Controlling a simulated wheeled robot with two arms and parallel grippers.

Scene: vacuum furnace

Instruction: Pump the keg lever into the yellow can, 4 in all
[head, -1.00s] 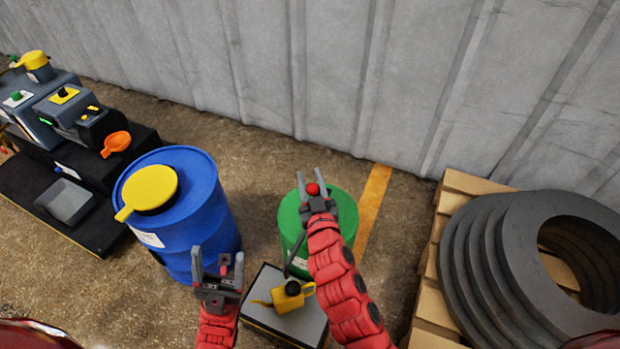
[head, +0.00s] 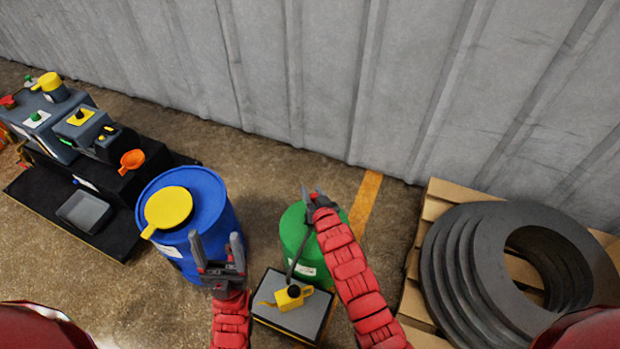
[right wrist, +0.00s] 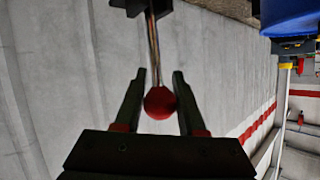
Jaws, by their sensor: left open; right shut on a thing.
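The green keg (head: 291,232) stands on the floor in the middle of the head view. The yellow can (head: 289,301) sits on a low grey-topped stand (head: 312,323) in front of it, under a thin dark spout tube. My right gripper (head: 313,192) is at the top of the keg. In the right wrist view the lever's red knob (right wrist: 160,102) is between its fingers, which are shut on it, and the rod runs upward beyond. My left gripper (head: 215,243) is open and empty, in front of the blue drum.
The blue drum (head: 217,202) with a yellow lid (head: 168,207) stands left of the keg. A pallet (head: 432,222) with stacked grey rings (head: 450,270) is at right. A corrugated wall (head: 330,80) closes the back.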

